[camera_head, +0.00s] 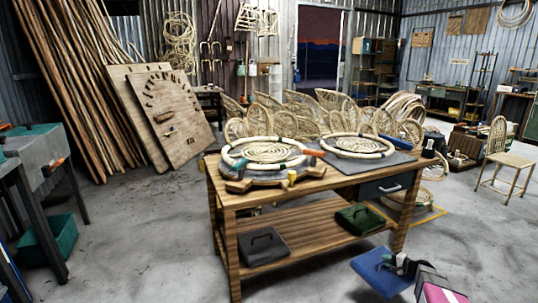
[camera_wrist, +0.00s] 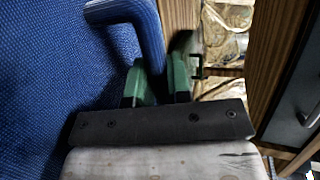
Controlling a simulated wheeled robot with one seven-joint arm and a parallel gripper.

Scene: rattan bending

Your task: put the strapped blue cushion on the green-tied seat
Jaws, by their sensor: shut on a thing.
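My gripper (camera_head: 402,262) is at the lower right of the head view, beside the bench's front right corner. Its green fingers (camera_wrist: 153,85) are shut on the strap (camera_wrist: 147,35) of the blue cushion (camera_head: 382,271). The cushion hangs below bench-top height, left of the fingers, and fills the left of the wrist view (camera_wrist: 50,90). Two round rattan seats lie on the workbench: a left seat (camera_head: 262,151) on a raised base and a right seat (camera_head: 358,145) on a grey mat. Both have pale rims with dark bindings; I cannot surely tell which ties are green.
The wooden workbench (camera_head: 300,192) has a drawer (camera_head: 387,187) at its right end. A dark grey strapped pad (camera_head: 263,246) and a green one (camera_head: 360,217) lie on its lower shelf. A chair (camera_head: 505,160) stands at the right. Floor in front of the bench is mostly clear.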

